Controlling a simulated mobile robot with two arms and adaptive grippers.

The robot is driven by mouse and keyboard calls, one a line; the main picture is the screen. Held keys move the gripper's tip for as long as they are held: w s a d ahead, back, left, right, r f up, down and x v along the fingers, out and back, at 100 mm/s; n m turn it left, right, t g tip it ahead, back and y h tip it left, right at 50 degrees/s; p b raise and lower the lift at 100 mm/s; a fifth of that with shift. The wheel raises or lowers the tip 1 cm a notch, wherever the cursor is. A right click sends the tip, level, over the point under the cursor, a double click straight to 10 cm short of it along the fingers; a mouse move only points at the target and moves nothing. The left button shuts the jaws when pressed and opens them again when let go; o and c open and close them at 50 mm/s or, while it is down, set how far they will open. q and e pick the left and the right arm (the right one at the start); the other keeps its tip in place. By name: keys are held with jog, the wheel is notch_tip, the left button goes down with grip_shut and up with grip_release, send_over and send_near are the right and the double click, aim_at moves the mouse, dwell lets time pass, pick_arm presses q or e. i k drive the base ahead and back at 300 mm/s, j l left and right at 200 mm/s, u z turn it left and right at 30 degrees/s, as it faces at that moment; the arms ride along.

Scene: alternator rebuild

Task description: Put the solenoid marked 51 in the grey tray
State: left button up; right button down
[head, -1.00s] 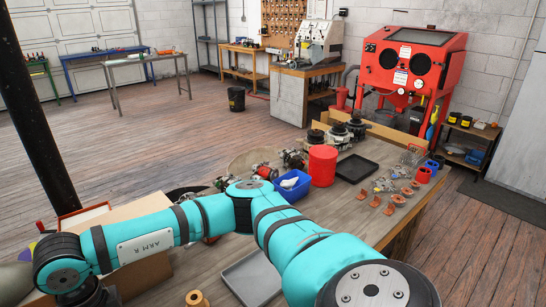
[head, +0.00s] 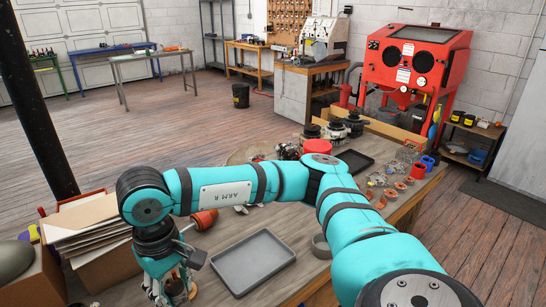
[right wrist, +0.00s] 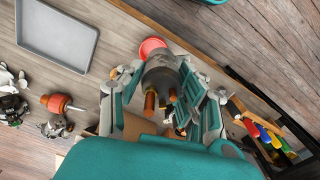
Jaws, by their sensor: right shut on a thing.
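My right gripper (head: 170,290) hangs at the bottom left of the head view, left of the grey tray. In the right wrist view my right gripper (right wrist: 165,88) is shut on a grey cylindrical solenoid (right wrist: 160,72) with copper-coloured terminals; its marking is not readable. The solenoid is not clearly visible in the head view. The grey tray (head: 252,262) lies flat and empty on the bench; it also shows at the upper left of the right wrist view (right wrist: 58,32), apart from the gripper. My left gripper is not in view.
A box of folders (head: 88,222) stands at the left. A black tray (head: 354,160) is farther back. Coloured handles (right wrist: 268,138) lie right of the gripper. My right arm crosses above the bench.

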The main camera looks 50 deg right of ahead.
aim_at(270, 251)
jog(key=i+l+z, duration=0.1)
jog(key=z, duration=0.25)
jog(key=i+z, duration=0.5)
jog(key=z, duration=0.25)
jog(key=i, duration=0.2)
